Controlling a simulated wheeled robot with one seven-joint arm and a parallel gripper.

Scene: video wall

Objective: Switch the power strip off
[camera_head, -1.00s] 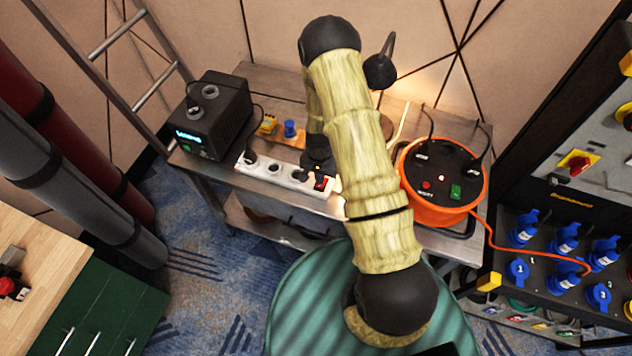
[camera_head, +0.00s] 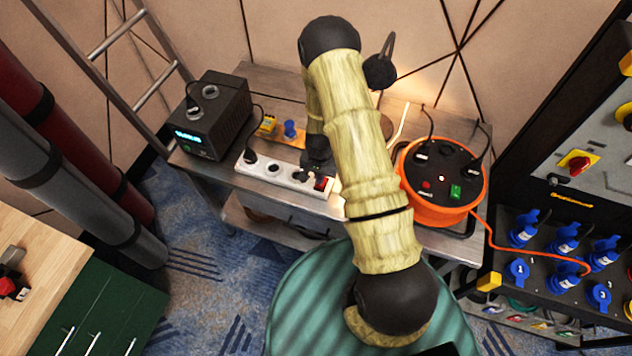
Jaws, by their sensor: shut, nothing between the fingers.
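The white power strip (camera_head: 273,170) lies along the front edge of the metal table, with black plugs in some of its sockets. Its red rocker switch (camera_head: 321,184) is at the right end; which way it is pressed is too small to tell. My gripper (camera_head: 312,175) is shut and empty, pointing down over the strip's right end, close to the switch. My arm partly hides that end, and I cannot tell whether the fingertips touch the switch.
A black power unit (camera_head: 213,115) with a lit display stands left on the table (camera_head: 275,80). An orange cable reel (camera_head: 443,215) stands right. Small yellow (camera_head: 267,125) and blue (camera_head: 290,129) connectors lie behind the strip. A socket panel (camera_head: 540,262) stands far right.

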